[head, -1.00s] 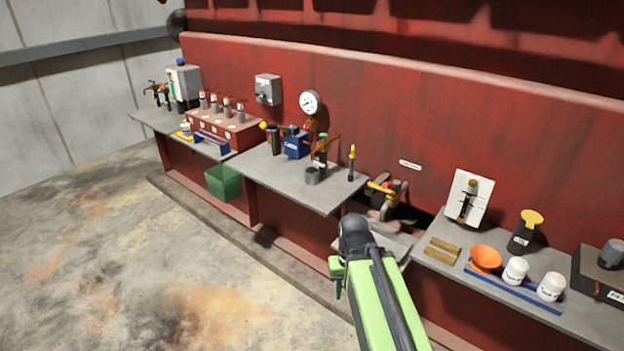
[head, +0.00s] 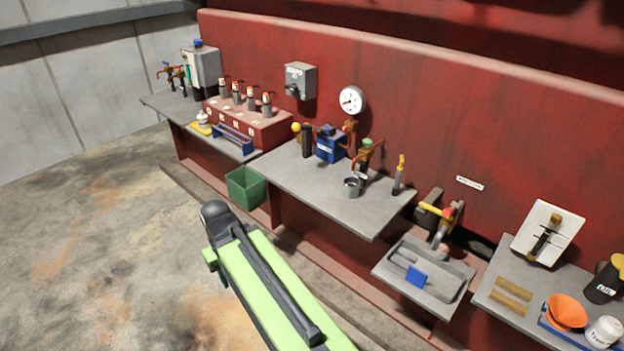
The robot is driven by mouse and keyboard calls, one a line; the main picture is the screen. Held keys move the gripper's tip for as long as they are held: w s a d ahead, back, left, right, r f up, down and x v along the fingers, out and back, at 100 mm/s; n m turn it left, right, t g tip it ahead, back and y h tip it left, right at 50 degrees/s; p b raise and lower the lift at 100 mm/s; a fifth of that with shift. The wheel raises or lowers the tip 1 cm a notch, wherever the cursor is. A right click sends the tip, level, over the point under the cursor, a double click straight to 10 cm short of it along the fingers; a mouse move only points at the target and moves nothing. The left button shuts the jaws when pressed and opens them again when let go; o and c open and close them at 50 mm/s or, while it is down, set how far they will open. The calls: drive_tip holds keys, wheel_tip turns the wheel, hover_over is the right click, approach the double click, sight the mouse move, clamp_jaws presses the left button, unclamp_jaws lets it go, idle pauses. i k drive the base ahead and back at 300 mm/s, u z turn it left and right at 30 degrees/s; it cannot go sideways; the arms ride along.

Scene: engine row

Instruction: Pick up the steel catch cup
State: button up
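The steel catch cup (head: 353,186) is a small grey metal cup standing upright on the middle grey shelf (head: 330,204). It stands just in front of a brown tap-like fitting with a green top (head: 366,155). My green and black arm (head: 262,285) reaches up from the bottom of the head view, in front of and below the shelf. Its dark rounded end (head: 214,212) is left of the cup and well apart from it. My gripper's fingers cannot be made out.
A blue box (head: 331,146), a dark cylinder (head: 307,141) and a yellow-tipped tool (head: 399,175) stand near the cup. A pressure gauge (head: 351,100) is on the red wall behind. A green bin (head: 245,188) sits below the shelf. A grey tray (head: 425,275) juts out at right.

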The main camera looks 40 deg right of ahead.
sight(351, 185)
drive_tip(key=z, duration=0.05)
drive_tip(key=i, duration=1.4)
drive_tip(key=z, duration=0.1)
